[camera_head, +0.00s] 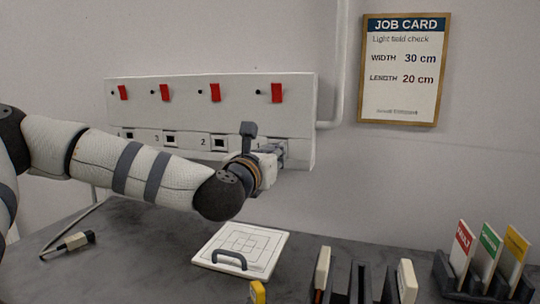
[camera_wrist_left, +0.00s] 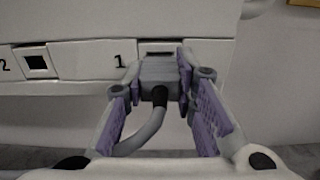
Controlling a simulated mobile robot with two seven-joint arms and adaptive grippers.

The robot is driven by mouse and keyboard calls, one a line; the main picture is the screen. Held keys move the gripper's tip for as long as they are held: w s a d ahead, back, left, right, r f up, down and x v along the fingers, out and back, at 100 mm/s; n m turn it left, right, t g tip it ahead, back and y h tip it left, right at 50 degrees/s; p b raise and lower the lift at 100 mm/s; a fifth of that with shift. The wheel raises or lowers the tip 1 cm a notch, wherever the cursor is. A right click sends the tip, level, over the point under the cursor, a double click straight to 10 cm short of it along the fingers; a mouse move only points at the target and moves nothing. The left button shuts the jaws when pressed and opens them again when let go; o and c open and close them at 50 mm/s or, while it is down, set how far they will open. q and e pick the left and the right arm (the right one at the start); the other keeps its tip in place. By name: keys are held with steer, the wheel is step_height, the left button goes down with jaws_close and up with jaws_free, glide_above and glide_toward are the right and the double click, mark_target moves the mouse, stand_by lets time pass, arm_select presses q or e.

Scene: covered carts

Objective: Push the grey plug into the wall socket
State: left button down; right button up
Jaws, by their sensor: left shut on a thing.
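The grey plug (camera_wrist_left: 160,72) is held between the purple-padded fingers of my left gripper (camera_wrist_left: 158,90) in the left wrist view, with its cable curving down and left. My left gripper (camera_head: 278,155) also shows in the head view, at the right end of the white wall panel. The wall socket (camera_wrist_left: 158,48) marked 1 is just beyond the plug, which hides most of it. I cannot tell whether the plug's front touches or enters the socket. My right gripper is in neither view.
The white panel (camera_head: 210,90) carries several red tags and a row of other sockets (camera_head: 170,139). On the grey table lie a dark plug with a cable (camera_head: 76,241), a white board with a handle (camera_head: 262,245) and a rack of coloured cards (camera_head: 485,262). A conduit (camera_head: 340,70) runs right of the panel.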

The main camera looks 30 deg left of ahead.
arm_select(q)
steer(key=shift+w+a, duration=0.15)
steer(key=shift+w, duration=0.55)
steer(key=c, duration=1.2)
jaws_free()
steer(key=shift+c, duration=0.2)
steer(key=v, duration=0.7)
steer(key=shift+s, duration=0.25)
